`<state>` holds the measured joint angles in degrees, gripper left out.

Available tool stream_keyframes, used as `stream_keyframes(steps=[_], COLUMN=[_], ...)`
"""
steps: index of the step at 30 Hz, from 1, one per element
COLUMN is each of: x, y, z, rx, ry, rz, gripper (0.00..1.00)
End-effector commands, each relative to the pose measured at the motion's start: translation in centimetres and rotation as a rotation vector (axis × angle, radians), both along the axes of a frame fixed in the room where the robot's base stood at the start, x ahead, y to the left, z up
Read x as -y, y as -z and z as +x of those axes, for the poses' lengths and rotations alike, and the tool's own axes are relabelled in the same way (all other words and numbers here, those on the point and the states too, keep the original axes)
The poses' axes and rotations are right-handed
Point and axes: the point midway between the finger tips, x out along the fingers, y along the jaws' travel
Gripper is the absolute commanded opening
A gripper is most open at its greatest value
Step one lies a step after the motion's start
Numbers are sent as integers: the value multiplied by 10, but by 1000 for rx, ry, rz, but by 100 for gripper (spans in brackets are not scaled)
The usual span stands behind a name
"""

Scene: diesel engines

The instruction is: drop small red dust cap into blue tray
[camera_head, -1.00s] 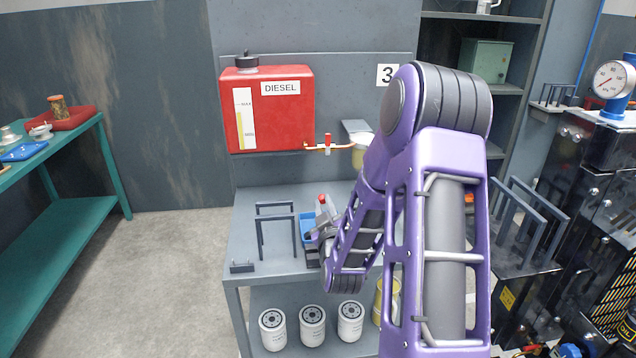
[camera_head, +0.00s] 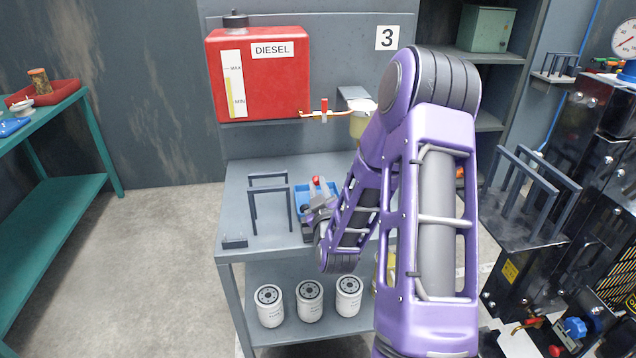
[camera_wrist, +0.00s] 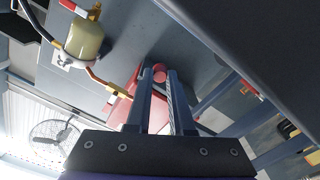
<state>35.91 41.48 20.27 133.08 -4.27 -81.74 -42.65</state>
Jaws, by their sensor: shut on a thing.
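My gripper (camera_wrist: 158,82) is shut on the small red dust cap (camera_wrist: 159,75), which shows between the fingertips in the wrist view. In the head view the red cap (camera_head: 316,180) shows at the tips of my gripper (camera_head: 317,187). The blue tray (camera_head: 301,205) stands on the grey bench behind my gripper and wrist, which hide part of it. The cap appears over the tray in the head view, but its height above it is hard to tell.
Grey metal frames (camera_head: 270,205) stand on the bench (camera_head: 240,190) left of the tray. A red diesel tank (camera_head: 262,85) with a brass tap (camera_head: 324,108) hangs above. White filters (camera_head: 309,300) stand on the lower shelf. An engine (camera_head: 585,190) is at right.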

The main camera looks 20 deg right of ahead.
Motion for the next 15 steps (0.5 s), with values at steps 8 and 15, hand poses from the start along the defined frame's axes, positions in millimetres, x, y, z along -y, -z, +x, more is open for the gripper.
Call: stream_keyframes(steps=[8,15], x=[0,0], y=[3,2], z=[0,0], rx=[1,1], ry=[0,0], rz=[0,0], gripper=[0,55])
